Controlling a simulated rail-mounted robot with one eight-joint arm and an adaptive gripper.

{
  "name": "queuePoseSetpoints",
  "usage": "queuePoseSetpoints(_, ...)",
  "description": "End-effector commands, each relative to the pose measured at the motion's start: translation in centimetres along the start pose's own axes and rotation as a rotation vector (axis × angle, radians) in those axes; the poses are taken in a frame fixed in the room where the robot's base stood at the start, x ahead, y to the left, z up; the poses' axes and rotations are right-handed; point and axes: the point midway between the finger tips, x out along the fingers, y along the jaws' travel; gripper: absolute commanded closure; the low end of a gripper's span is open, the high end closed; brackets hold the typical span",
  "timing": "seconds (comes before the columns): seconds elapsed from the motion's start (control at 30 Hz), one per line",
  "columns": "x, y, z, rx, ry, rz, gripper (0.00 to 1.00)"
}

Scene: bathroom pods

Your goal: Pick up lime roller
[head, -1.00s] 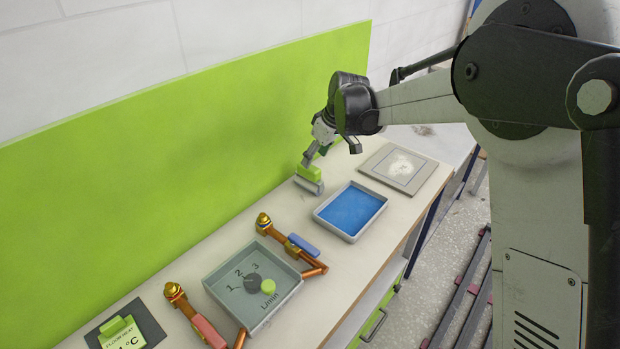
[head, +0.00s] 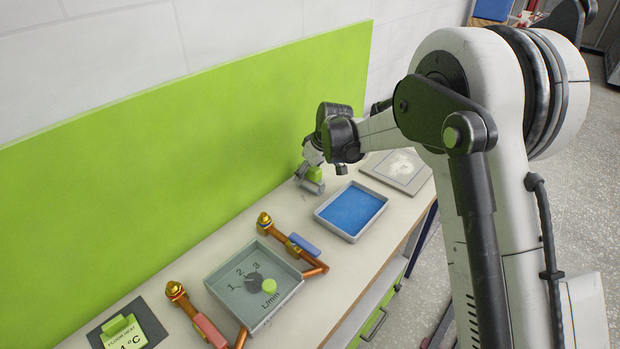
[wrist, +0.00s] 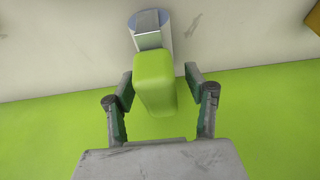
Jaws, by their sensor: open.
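The lime roller (head: 314,175) stands on the bench close to the green back panel, with a lime block on top and a grey part below. In the wrist view its lime block (wrist: 155,78) lies between the two fingers, with the silver-grey part (wrist: 150,28) beyond it. My gripper (head: 318,172) is at the roller, its fingers on either side. The wrist view shows my gripper (wrist: 158,95) open, with gaps between the fingers and the lime block. In the head view the gripper partly hides the roller.
A blue-filled tray (head: 318,213) stands to the right of the roller, and a grey board (head: 398,170) lies behind it. A grey dial tray (head: 284,293) and copper pipes with a blue handle (head: 304,244) are nearer. The green panel (head: 180,150) closes off the back.

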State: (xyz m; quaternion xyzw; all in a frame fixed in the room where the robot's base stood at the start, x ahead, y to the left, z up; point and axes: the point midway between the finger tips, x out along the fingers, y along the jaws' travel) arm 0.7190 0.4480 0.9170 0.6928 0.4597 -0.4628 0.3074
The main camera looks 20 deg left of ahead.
Motion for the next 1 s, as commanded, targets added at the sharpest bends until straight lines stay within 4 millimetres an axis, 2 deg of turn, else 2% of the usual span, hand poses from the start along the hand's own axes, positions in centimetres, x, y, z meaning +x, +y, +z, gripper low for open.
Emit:
queuePoseSetpoints(0.1,0.0,0.0,0.0,0.000,0.000,0.000,0.53)
queuePoseSetpoints(0.47,-0.1,0.0,0.0,0.000,0.000,0.000,1.00)
queuePoseSetpoints(0.77,-0.2,0.0,-0.1,0.001,0.000,0.000,1.00)
queuePoseSetpoints(1.0,-2.1,0.0,-0.8,0.001,0.000,0.000,1.00)
